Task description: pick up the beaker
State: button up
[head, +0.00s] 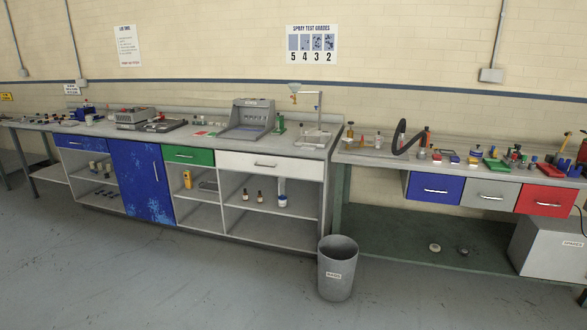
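I cannot pick out the beaker with certainty at this distance. A small pale vessel (378,142) stands on the right bench, left of a black curved hose, and is too small to identify. A white and blue cylinder (282,193) stands upright on the open shelf under the left bench, beside two small dark bottles (252,196). My gripper is not in view.
The left bench (215,138) carries several instruments, including a grey machine (248,118). The right bench (345,157) is crowded with small items around the black hose (400,138). A grey waste bin (337,275) stands on the floor before the benches. Open floor (150,280) lies left of it.

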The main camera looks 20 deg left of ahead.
aim_at(89, 122)
jog(key=i+j+u, duration=0.2)
jog(key=j+u, duration=0.25)
jog(key=i+j+u, duration=0.3)
jog(key=u, duration=0.15)
jog(key=i+j+u, duration=0.55)
jog(key=i+u, duration=0.15)
jog(key=u, duration=0.2)
jog(key=i+j+u, duration=0.1)
jog(key=i, duration=1.45)
jog(key=i+u, duration=0.15)
jog(key=i, duration=1.45)
jog(key=i+u, duration=0.15)
jog(key=i, duration=0.6)
jog(key=i+l, duration=0.2)
jog(key=i, duration=0.6)
jog(key=i+j, duration=0.2)
jog(key=i, duration=0.2)
jog(key=i+j+u, duration=0.15)
jog(key=i, duration=0.3)
jog(key=j, duration=0.1)
